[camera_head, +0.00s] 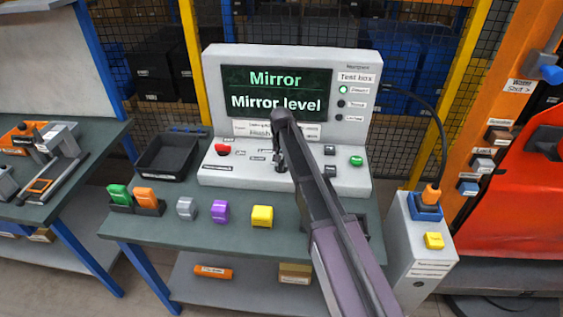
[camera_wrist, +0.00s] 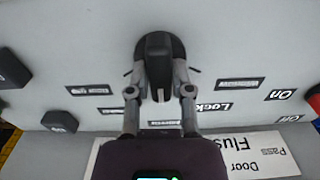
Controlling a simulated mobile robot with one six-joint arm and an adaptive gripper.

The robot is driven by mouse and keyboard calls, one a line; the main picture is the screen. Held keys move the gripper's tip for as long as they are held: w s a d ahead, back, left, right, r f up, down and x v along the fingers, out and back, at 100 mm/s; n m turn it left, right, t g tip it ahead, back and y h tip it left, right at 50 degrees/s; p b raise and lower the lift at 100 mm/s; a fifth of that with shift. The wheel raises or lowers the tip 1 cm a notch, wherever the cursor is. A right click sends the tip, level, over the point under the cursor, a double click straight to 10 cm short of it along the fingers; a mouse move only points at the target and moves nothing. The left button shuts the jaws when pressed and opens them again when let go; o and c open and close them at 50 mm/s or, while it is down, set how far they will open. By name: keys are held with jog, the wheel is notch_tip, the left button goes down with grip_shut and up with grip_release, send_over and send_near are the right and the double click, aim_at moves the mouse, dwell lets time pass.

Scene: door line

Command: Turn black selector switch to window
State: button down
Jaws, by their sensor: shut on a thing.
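The black selector switch (camera_wrist: 158,50) sits on the light panel of the test box in the wrist view, with a white pointer line at its lower end. The line points down the picture, toward a small label I cannot read. My gripper (camera_wrist: 159,75) is shut on the switch, one finger on each side of its grip. In the head view my gripper (camera_head: 279,160) is at the middle of the sloping panel and largely hides the switch. The test box screen (camera_head: 276,92) reads "Mirror" and "Mirror level". Labels surround the switch; one reads "Lock" (camera_wrist: 212,106).
A red button (camera_head: 223,149) is left of the switch and a green button (camera_head: 356,160) right of it, with black rockers (camera_head: 330,150) between. Yellow (camera_head: 262,216), purple (camera_head: 220,211) and grey blocks stand in front on the bench. A black tray (camera_head: 167,156) is at left.

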jog(key=n, duration=0.6)
jog(key=shift+n, duration=0.3)
jog(key=n, duration=0.5)
jog(key=shift+n, duration=0.3)
jog(key=shift+s, duration=0.1)
jog(key=c, duration=0.5)
grip_release()
